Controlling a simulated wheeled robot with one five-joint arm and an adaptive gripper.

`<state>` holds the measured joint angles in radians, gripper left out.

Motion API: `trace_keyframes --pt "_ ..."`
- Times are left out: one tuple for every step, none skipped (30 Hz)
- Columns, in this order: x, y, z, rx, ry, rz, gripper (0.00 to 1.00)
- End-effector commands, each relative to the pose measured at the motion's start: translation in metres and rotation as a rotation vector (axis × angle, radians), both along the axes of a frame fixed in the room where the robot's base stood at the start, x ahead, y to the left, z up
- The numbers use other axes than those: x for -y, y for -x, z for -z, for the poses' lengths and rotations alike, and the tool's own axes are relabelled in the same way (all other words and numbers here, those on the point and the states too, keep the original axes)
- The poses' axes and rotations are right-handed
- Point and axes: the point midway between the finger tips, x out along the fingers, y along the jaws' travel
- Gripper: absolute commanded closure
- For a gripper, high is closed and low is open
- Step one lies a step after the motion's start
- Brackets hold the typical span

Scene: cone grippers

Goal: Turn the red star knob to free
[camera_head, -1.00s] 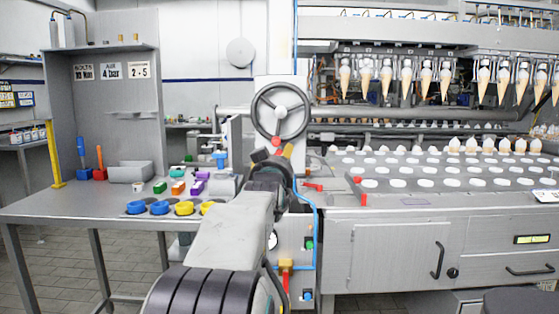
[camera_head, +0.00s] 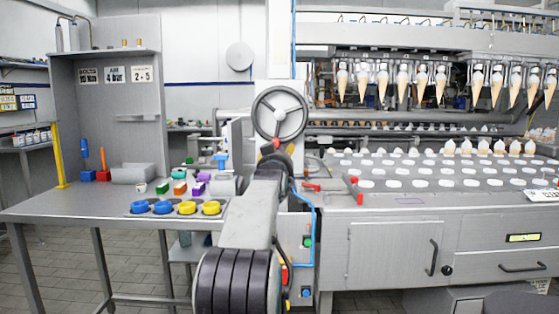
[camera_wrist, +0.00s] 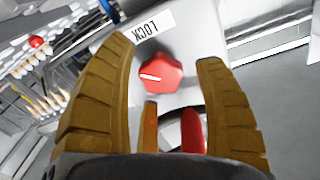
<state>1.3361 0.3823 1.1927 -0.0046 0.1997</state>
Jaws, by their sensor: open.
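The red star knob (camera_wrist: 160,75) shows in the wrist view, with a white line across its face pointing roughly sideways. It sits on a pale grey panel. A white label (camera_wrist: 153,27) above it reads LOCK, upside down in this view. My gripper (camera_wrist: 160,54) is open, with one tan ribbed finger on each side of the knob. I see gaps between both fingers and the knob; the depth between them is hard to tell. In the head view my own arm hides the gripper, and I cannot make out the star knob there with certainty.
A grey handwheel (camera_head: 279,115) stands just above my arm. A red lever (camera_head: 311,188) sticks out to the right. The left table carries yellow rings (camera_head: 187,207) and colored blocks. In the wrist view an orange piece (camera_wrist: 150,127) and a red piece (camera_wrist: 192,130) lie between the finger bases.

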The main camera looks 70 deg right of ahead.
Motion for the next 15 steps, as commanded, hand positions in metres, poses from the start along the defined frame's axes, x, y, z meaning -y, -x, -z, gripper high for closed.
trace_keyframes --pt "0.0034 -0.0007 -0.0005 0.0 -0.001 0.0 0.36" --pt "0.0049 -0.001 -0.0006 0.0 0.0 0.0 0.36" --pt "0.0068 -0.0014 -0.0004 0.0 -0.001 0.0 0.36" --pt "0.0079 -0.0018 0.0 0.0 -0.001 0.0 0.36" --pt "0.0089 -0.002 0.0002 -0.001 -0.002 0.001 0.36" --pt "0.0098 -0.0022 0.0001 0.0 -0.001 0.0 0.36" --pt "0.0103 -0.0024 0.0 0.0 -0.001 0.0 0.36" --pt "0.0107 -0.0024 -0.0002 0.0 -0.001 0.0 0.36" --pt "0.0112 -0.0025 -0.0002 0.0 0.0 0.0 0.36" --pt "0.0114 -0.0026 -0.0002 0.0 0.0 0.0 0.36" --pt "0.0116 -0.0026 -0.0002 0.0 0.0 0.0 0.36" --pt "0.0117 -0.0027 -0.0001 0.0 0.0 0.0 0.36" --pt "0.0117 -0.0027 0.0 0.0 0.0 0.0 0.36" --pt "0.0117 -0.0027 0.0 0.0 0.0 0.0 0.36" --pt "0.0117 -0.0027 0.0 0.0 0.0 0.0 0.36"
